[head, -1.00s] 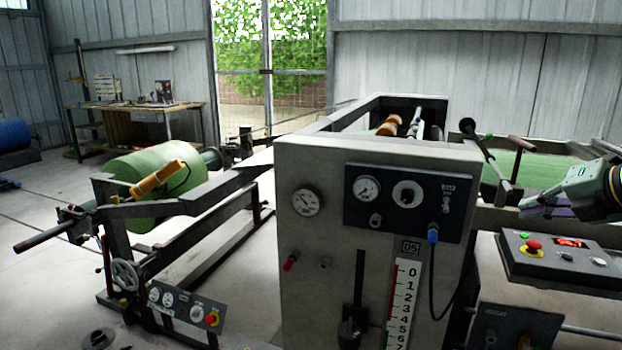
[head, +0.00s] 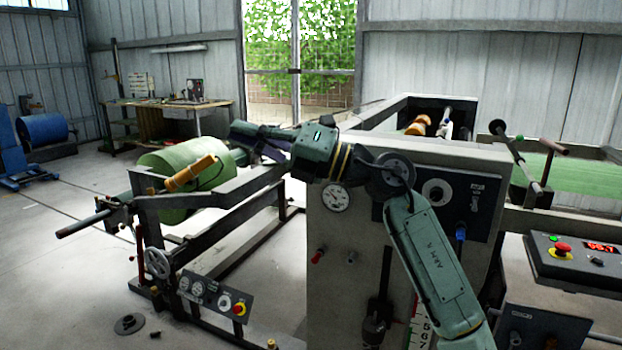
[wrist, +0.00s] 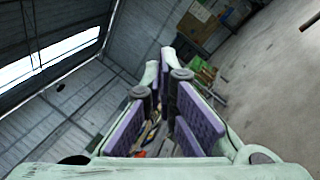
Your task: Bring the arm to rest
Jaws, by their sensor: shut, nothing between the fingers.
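My gripper (head: 240,136) is shut and empty. It is at the end of my raised green arm, which crosses in front of the grey machine cabinet (head: 335,260). In the head view it points left and sits in front of the right part of the green roll (head: 165,200), above the roll stand's rail. In the wrist view the purple finger pads (wrist: 202,112) show with no object held between them. My arm hides part of the cabinet's gauge panel and scale.
The control box with a red button (head: 563,249) is at the right. The roll stand (head: 215,200) with its bar and handwheel (head: 157,263) is at the left. A workbench (head: 175,104) stands by the back wall. A dark disc (head: 129,324) lies on the floor.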

